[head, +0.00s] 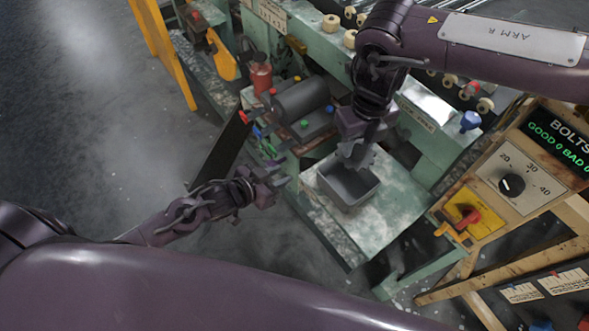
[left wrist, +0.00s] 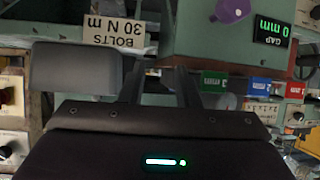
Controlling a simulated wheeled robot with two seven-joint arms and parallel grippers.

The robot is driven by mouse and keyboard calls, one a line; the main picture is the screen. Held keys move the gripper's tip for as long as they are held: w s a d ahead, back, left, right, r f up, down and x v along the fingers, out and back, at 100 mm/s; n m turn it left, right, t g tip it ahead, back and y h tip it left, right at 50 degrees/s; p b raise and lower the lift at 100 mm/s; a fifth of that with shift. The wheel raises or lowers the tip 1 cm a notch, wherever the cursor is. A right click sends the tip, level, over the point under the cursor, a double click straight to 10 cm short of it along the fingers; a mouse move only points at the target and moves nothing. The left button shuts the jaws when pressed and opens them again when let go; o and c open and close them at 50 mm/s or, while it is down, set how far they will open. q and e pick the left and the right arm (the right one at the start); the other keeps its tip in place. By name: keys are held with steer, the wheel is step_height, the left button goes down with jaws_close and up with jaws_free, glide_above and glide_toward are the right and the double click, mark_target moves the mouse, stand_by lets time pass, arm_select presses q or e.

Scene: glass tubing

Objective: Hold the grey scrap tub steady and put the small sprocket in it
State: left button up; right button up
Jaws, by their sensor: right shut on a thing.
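The grey scrap tub (head: 338,188) is an open rectangular box standing upright on a worn pale green bench plate. My right gripper (head: 352,140) reaches down from above and is shut on the small sprocket (head: 358,158), a dark grey toothed wheel. The sprocket is over the tub's far side; whether it touches the rim I cannot tell. My left gripper (head: 281,177) is open and empty, left of the tub and apart from it. Its two fingers (left wrist: 158,85) show apart in the left wrist view, with nothing between them.
A red can (head: 261,78) is farther back. A control panel (head: 520,185) with a dial rises at the right. Bare plate (head: 400,200) lies right of the tub.

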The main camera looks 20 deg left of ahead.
arm_select(q)
steer(key=m+h, duration=0.1)
steer(key=h, duration=0.1)
glide_toward(329, 160)
steer(key=x, duration=1)
steer(key=shift+w+d+f, duration=0.15)
steer(key=shift+w, duration=0.1)
jaws_close()
